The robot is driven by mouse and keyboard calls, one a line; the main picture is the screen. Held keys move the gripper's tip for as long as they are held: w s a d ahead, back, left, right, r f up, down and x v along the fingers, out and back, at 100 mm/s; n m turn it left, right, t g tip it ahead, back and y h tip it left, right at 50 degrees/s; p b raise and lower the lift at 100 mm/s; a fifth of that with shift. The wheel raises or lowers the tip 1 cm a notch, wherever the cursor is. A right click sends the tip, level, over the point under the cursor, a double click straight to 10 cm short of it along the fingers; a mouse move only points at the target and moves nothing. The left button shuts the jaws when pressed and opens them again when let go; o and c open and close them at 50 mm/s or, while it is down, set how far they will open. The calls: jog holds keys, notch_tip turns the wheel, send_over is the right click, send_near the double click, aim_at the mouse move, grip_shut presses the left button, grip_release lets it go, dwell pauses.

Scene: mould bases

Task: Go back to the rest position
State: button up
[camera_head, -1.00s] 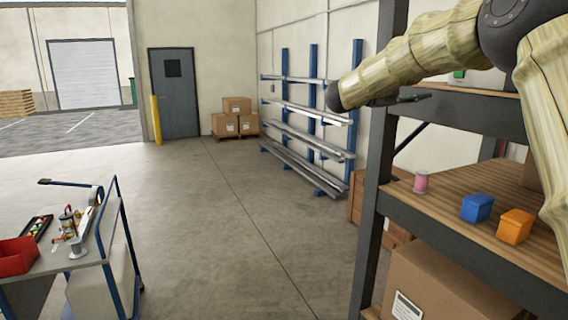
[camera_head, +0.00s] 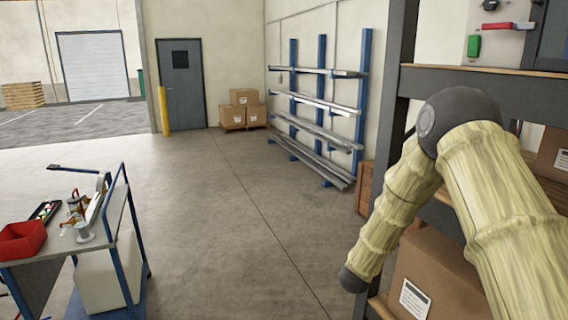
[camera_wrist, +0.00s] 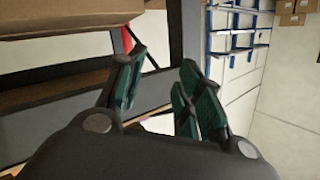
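My arm hangs folded in front of the shelf rack at the right of the head view, with its elbow high and a dark rounded joint low at the lower middle right. My gripper (camera_wrist: 160,82) shows in the wrist view. Its two green-padded fingers stand apart with nothing between them, so it is open and empty. Its fingers are not visible in the head view. The dark rack frame (camera_wrist: 189,30) stands beyond the fingers.
The rack's upper shelf (camera_head: 450,72) and cardboard box (camera_head: 428,270) are close to my arm. A cart (camera_head: 45,262) with a red bin (camera_head: 22,240) stands at lower left. A blue bar rack (camera_head: 362,90) lines the wall. The middle floor is clear.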

jog(key=s+a+f+n+g+y+b, duration=0.1)
jog(key=s+a+f+n+g+y, duration=0.25)
jog(key=s+f, duration=1.05)
jog(key=s+a+f+n+g+y+b, duration=0.1)
jog(key=s+a+f+n+g+y, duration=0.2)
jog(key=s+f, duration=1.05)
jog(key=s+f+n+g, duration=0.1)
jog(key=s+f+g, duration=0.1)
jog(key=s, duration=0.8)
jog(key=s+a+f+n+g+y+b, duration=0.1)
jog(key=s+f, duration=0.3)
jog(key=s, duration=0.6)
jog(key=s+f+n+g+y+b, duration=0.1)
jog(key=s+f+n+g, duration=0.1)
jog(key=s, duration=0.8)
jog(key=shift+s+a+f+g, duration=0.25)
jog(key=shift+f+g, duration=0.5)
jog(key=shift+f, duration=0.1)
